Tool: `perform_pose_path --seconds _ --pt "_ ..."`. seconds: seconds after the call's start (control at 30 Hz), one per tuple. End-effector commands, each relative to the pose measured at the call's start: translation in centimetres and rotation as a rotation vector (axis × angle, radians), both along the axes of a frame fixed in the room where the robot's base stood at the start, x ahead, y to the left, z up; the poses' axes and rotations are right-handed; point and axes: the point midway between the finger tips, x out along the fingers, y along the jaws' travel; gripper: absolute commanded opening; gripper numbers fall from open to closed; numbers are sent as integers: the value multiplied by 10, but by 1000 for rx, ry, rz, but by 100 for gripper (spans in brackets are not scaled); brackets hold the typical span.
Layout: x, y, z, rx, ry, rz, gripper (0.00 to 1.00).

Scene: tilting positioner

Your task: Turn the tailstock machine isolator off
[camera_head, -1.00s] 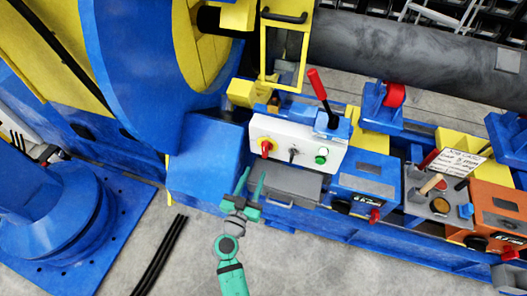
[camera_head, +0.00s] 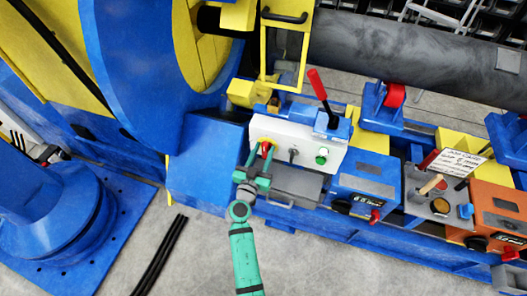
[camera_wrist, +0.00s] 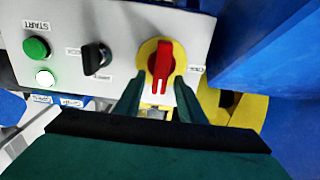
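The isolator is a red rotary handle (camera_wrist: 161,65) on a yellow round plate (camera_wrist: 146,50), on a white control panel (camera_wrist: 115,20). In the head view the red handle (camera_head: 266,149) is at the panel's left end, partly hidden by my gripper. My green gripper (camera_head: 263,155) is in front of the panel. In the wrist view the dark green fingers (camera_wrist: 158,98) stand apart, one to each side of the handle's lower end. I see gaps between fingers and handle, so it appears ungripped. The handle points roughly up and down in the wrist view.
A black selector switch (camera_wrist: 97,57), a green START button (camera_wrist: 37,47) and a lit button (camera_wrist: 45,78) share the panel. A red-knobbed lever (camera_head: 318,85) rises behind it. A grey box (camera_head: 297,186) sits below, and a blue housing (camera_head: 207,160) stands left.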

Motion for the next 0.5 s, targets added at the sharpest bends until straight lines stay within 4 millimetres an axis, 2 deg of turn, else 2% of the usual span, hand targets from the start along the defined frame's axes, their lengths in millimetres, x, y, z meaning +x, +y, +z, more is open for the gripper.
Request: perform_pose_path --seconds 0.2,0.27,0.37,0.5 --pt "0 0 0 0 0 0 36" --pt "0 0 0 0 0 0 24" --pt "0 0 0 1 0 0 0" --pt "0 0 0 0 0 0 0"
